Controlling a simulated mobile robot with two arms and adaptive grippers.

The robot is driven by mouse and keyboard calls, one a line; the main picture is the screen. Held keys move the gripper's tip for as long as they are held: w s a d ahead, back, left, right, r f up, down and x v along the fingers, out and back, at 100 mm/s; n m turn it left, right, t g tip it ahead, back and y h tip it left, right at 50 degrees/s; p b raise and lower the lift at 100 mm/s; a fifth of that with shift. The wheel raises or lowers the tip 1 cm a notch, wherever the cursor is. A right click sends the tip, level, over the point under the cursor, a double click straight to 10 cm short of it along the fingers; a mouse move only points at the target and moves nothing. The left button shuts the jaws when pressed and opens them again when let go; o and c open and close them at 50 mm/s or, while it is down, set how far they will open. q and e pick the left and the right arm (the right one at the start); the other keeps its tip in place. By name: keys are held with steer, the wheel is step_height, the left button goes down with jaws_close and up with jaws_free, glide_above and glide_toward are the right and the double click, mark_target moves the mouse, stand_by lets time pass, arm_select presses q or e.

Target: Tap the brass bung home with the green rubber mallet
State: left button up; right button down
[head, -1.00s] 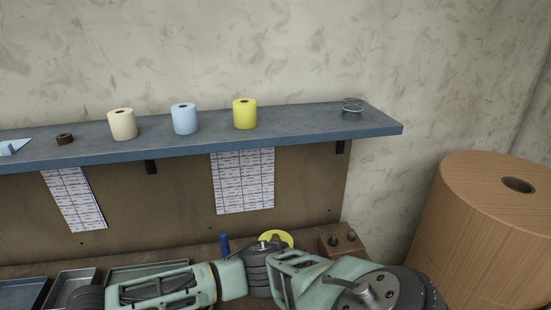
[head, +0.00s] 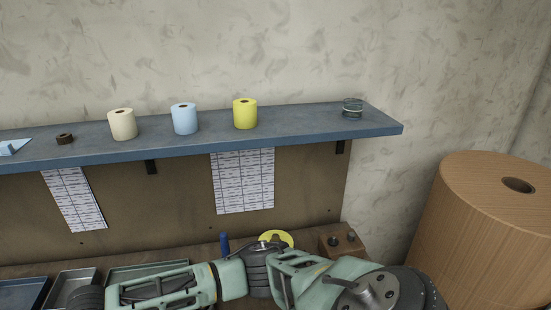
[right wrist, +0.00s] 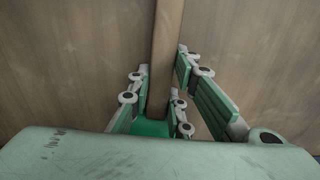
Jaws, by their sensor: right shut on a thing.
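In the right wrist view my right gripper (right wrist: 160,78) is shut on a brown wooden bar (right wrist: 165,45) that looks like the mallet's handle. The bar runs upward out of the view between the green finger pads. A green patch (right wrist: 150,128) lies low between the fingers; I cannot tell if it is the mallet's head or part of my gripper. I do not make out the brass bung in either view. In the head view my arm crosses the bottom, and neither gripper shows there. My left gripper is not in view.
A blue-grey shelf (head: 310,134) carries cream (head: 122,125), blue (head: 185,119) and yellow (head: 245,114) rolls. A large brown roll (head: 490,235) stands at the right. On the bench below are a yellow disc (head: 283,237), a wooden block (head: 342,241) with two dark knobs, and trays (head: 65,284).

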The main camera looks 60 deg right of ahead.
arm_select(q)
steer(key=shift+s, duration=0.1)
arm_select(e)
steer(key=shift+r, duration=0.15)
steer(key=shift+w+r+p, duration=0.1)
steer(key=shift+r+p, duration=0.25)
steer(key=shift+r, duration=0.25)
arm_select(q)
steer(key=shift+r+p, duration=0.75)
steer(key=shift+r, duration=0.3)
arm_select(e)
steer(key=shift+r, duration=2.3)
